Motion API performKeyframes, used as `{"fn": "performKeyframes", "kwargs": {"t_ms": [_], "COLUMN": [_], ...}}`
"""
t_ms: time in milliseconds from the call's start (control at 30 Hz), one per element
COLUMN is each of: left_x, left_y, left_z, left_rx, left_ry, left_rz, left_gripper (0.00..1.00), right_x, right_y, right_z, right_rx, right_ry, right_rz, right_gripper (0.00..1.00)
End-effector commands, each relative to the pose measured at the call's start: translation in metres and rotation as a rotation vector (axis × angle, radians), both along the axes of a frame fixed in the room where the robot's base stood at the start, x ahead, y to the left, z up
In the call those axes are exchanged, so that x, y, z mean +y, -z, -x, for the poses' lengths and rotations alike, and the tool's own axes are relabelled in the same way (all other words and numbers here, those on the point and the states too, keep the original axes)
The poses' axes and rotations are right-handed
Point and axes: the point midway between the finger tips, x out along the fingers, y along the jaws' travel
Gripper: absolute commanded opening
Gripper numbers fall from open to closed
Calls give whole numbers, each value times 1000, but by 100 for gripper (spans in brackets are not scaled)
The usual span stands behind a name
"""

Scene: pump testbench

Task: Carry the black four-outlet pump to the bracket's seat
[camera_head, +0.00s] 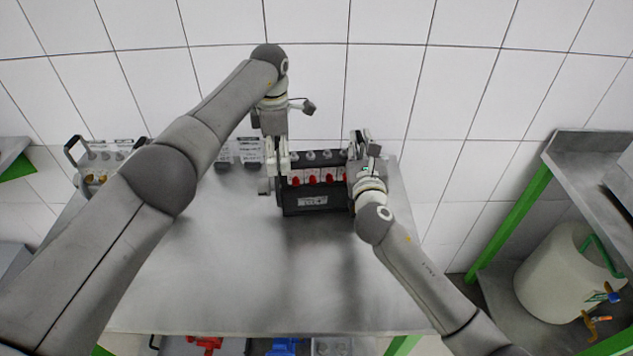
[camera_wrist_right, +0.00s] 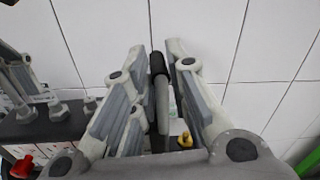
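The black four-outlet pump (camera_head: 315,197) is upright near the back middle of the table, with a row of red parts and grey outlet caps along its top. A dark shadow spreads on the table in front of it. My left gripper (camera_head: 278,158) is at its left end, fingers close together at the handle there. My right gripper (camera_head: 362,150) is at its right end. The pump also shows at that view's left edge (camera_wrist_right: 45,128). I cannot clearly make out the bracket's seat.
The metal table (camera_head: 230,290) is clear in front. A grey unit with black handles (camera_head: 100,160) stands at the back left. Dark items with white labels (camera_head: 240,152) stand left of the pump. A white barrel (camera_head: 560,280) stands under the right bench (camera_head: 590,165).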

Motion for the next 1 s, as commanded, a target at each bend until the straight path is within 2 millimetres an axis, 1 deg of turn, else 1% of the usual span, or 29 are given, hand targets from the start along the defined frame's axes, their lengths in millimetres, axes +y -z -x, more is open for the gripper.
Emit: {"fn": "performKeyframes", "kwargs": {"t_ms": [33,67,100,533,567,667,700,1000], "left_x": [0,0,0,1,1,2,1,2], "left_y": [0,0,0,0,0,0,-3,-7], "left_z": [0,0,0,0,0,0,-1,-1], "left_rx": [0,0,0,1,1,2,-3,-3], "left_ry": [0,0,0,-2,-2,-2,-1,-3], "left_rz": [0,0,0,-2,-3,-3,-1,-3], "left_gripper": [66,62,57,2,0,0,0,0], "right_x": [0,0,0,-2,-2,-2,-2,-3], "right_y": [0,0,0,2,3,3,-3,-5], "right_z": [0,0,0,0,0,0,0,-1], "right_rx": [0,0,1,4,5,6,-5,-1], "right_ry": [0,0,1,4,5,5,4,7], "right_rz": [0,0,0,2,3,3,2,4], "right_gripper": [5,1,0,0,0,0,0,0]}}
